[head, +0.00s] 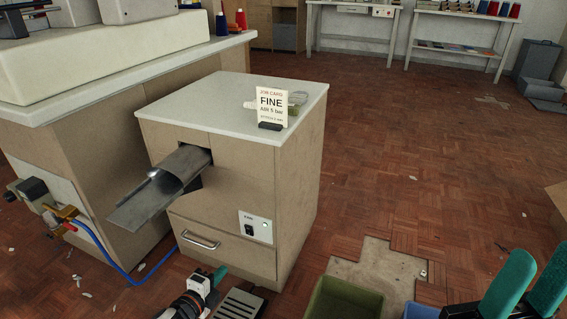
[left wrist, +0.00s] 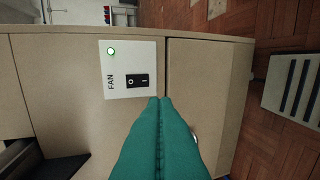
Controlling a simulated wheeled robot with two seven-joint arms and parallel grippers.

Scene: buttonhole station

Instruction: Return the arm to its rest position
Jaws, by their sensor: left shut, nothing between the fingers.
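My left gripper (head: 219,273) is low at the bottom of the head view, in front of the cabinet. Its teal fingers (left wrist: 160,99) are shut together with nothing between them. In the left wrist view they point at the cabinet front, just beside the fan switch plate (left wrist: 128,70). I cannot tell whether they touch it. The plate also shows in the head view (head: 256,228), with a black rocker and a lit green lamp. My right gripper (head: 528,266) is at the lower right; its two teal fingers stand apart, with nothing seen between them.
The cabinet (head: 297,185) has a metal chute (head: 150,196) sticking out and a job card (head: 271,107) on top. A blue hose (head: 105,255) hangs at left. A green crate (head: 345,298), a blue crate (head: 421,311) and a slotted grate (head: 238,304) are low in front. Open floor lies right.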

